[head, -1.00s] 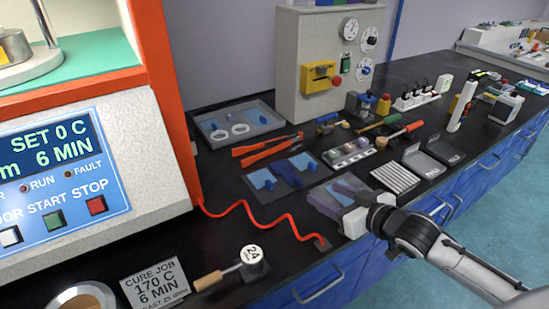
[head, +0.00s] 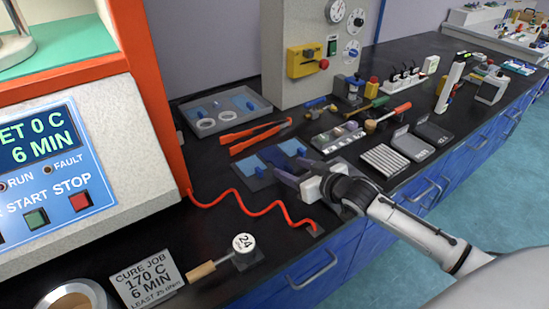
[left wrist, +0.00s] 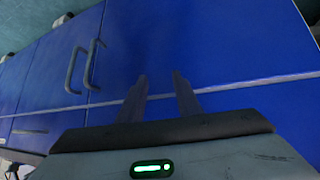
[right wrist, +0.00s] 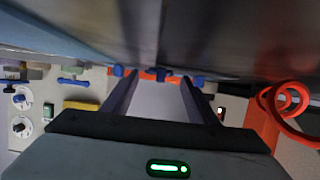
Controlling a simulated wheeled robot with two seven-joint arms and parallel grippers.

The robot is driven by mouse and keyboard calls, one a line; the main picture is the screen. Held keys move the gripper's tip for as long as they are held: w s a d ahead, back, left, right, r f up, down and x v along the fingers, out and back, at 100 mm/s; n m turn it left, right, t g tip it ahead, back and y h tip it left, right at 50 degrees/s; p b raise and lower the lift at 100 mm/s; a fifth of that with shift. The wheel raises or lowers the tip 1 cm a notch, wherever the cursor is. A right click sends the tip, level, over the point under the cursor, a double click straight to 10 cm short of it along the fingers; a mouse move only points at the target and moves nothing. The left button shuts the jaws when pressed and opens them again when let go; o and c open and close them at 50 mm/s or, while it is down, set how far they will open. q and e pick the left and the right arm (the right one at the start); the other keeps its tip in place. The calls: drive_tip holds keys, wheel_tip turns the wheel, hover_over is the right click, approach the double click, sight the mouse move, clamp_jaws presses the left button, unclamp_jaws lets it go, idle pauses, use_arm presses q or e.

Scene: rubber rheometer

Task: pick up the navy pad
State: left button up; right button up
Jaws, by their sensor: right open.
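The navy pad (head: 291,147) lies on a dark tray on the black bench, beside lighter blue pads (head: 252,165). In the head view my right gripper (head: 288,169) is open, its fingers pointing left over the near edge of that tray. The fingers partly cover the pads, and I cannot tell their height above them. In the right wrist view the fingers (right wrist: 158,84) stand apart with nothing held; small blue knobs show beyond them. My left gripper (left wrist: 160,75) is outside the head view; its fingers are apart and empty before the blue cabinet fronts.
A red cable (head: 240,204) runs in front, near the press. A sample tray (head: 338,137) and a ribbed grey plate (head: 385,161) lie to the right.

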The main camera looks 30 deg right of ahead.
drive_tip(key=shift+w, duration=0.2)
drive_tip(key=c, duration=1.1)
